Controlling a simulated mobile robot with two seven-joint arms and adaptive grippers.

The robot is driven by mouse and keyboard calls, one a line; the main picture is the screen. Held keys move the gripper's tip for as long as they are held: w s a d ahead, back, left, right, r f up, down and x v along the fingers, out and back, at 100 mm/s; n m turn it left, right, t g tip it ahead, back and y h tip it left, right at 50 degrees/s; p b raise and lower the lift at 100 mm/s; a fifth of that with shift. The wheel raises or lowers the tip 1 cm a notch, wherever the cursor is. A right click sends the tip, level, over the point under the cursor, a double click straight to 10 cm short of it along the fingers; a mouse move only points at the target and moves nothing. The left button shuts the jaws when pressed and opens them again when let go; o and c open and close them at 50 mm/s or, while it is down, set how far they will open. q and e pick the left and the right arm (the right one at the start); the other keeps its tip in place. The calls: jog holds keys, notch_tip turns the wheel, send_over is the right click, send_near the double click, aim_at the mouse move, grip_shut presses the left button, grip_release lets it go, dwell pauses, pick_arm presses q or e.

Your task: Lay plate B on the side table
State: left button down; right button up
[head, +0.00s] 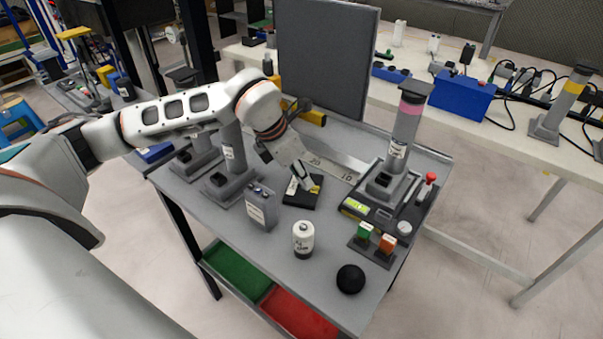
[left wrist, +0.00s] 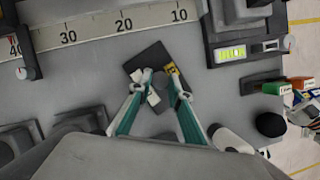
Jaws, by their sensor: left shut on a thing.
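A small dark square plate (head: 303,194) with a yellow label lies at the middle of the grey workbench (head: 330,240). In the left wrist view the fingers (left wrist: 162,84) close at the middle of the dark plate (left wrist: 147,60). I cannot tell whether the plate touches the bench. A long pale table (head: 440,90) stands behind to the right; no label shows which one is the side table.
A tall post with a pink band (head: 410,110) rises at right, and an upright dark panel (head: 326,60) at the back. The pale table holds a blue box (head: 462,97).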

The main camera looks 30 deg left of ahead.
pick_arm(q)
jog(key=c, duration=1.9)
grip_release()
pick_arm(e)
jog(key=shift+f, duration=0.1)
pick_arm(q)
jog(key=shift+a+r, duration=0.1)
jog(key=shift+r, duration=0.25)
jog(key=p+v, duration=0.1)
jog(key=v, duration=1)
jog(key=shift+s+r, duration=0.15)
jog(key=shift+s, duration=0.05)
pick_arm(e)
jog(key=shift+s+a+r, duration=0.2)
jog(key=shift+s+r, duration=0.05)
jog(key=shift+r, duration=0.15)
jog(key=shift+w+d+r, duration=0.1)
jog(key=shift+w+r, duration=0.1)
jog(key=shift+w, duration=0.15)
pick_arm(q)
jog(key=shift+s, duration=0.1)
